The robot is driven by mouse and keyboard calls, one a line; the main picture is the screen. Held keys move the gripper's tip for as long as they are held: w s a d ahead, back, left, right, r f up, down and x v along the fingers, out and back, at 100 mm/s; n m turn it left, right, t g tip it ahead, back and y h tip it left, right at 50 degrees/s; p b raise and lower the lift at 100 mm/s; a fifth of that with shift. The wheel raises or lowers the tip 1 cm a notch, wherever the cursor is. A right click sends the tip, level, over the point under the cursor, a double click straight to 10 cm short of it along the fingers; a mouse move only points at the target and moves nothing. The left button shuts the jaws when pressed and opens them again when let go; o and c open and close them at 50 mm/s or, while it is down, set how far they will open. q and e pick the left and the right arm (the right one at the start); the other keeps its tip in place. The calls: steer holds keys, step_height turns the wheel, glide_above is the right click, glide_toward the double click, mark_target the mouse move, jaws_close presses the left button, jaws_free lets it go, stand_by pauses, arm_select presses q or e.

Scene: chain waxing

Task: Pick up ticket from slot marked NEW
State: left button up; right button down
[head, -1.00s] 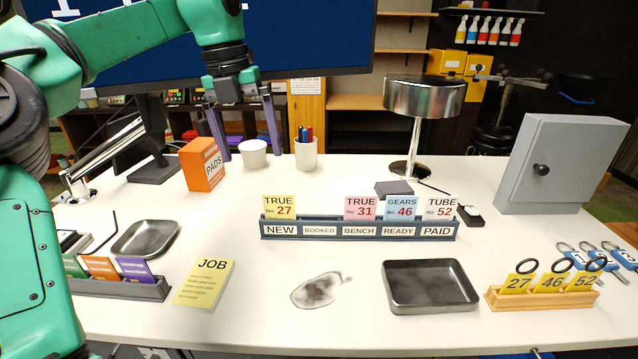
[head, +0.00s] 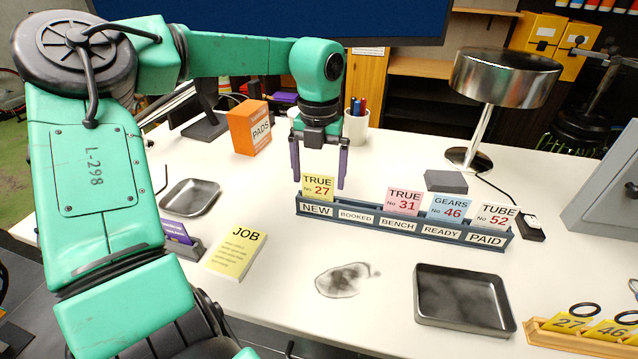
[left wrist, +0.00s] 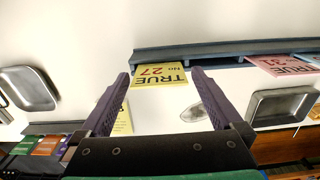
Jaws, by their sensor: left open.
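The yellow ticket (head: 318,187) reading TRUE No 27 stands upright in the slot marked NEW (head: 316,209) at the left end of the dark blue rack (head: 428,230). My left gripper (head: 319,183) is open, its two purple fingers pointing down close above and around the ticket's upper part in the head view. In the left wrist view the yellow ticket (left wrist: 160,75) shows between and beyond the open fingertips (left wrist: 160,77), with no visible contact. My right gripper is not in view.
The rack also holds a pink ticket (head: 404,200), a blue ticket (head: 449,206) and a white ticket (head: 495,215). The BOOKED slot is empty. A dark tray (head: 463,297) and a JOB pad (head: 236,252) lie in front. An orange PADS box (head: 249,128) and pen cup (head: 356,126) stand behind.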

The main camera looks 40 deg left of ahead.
arm_select(q)
steer(key=shift+s+f, duration=0.15)
steer(key=shift+f, duration=0.1)
steer(key=shift+s, duration=0.1)
steer(key=shift+c, duration=0.6)
steer(key=c, duration=1)
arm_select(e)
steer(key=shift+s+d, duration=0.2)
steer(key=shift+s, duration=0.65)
arm_select(q)
steer(key=shift+o, duration=0.2)
